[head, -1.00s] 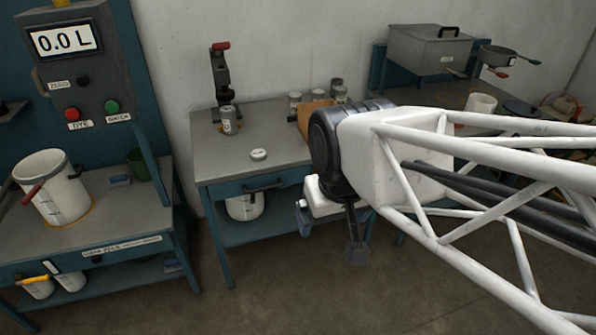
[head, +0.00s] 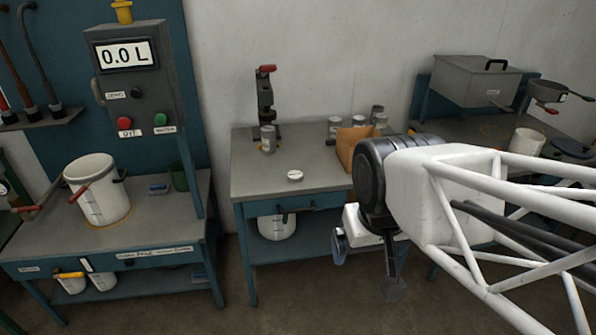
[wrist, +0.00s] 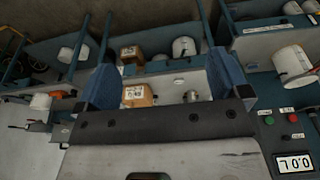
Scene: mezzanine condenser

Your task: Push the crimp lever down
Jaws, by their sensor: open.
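The crimp press (head: 264,98) is a dark upright stand at the back of the middle bench. Its crimp lever (head: 266,69) has a red grip and is raised at the top of the press. A grey can (head: 268,139) stands at the foot of the press. My gripper (head: 366,266) hangs in front of the bench's right side, to the right of the lever and well apart from it. In the wrist view my gripper (wrist: 165,82) shows two blue fingers spread wide with nothing held between them. I cannot make out the lever in the wrist view.
A round white lid (head: 295,175) lies on the middle bench (head: 255,185). Several cans (head: 334,127) and a tan box (head: 352,143) stand at its back right. A display post (head: 127,80) reading 0.0 L and a white bucket (head: 98,190) are at left. The bench's front left is clear.

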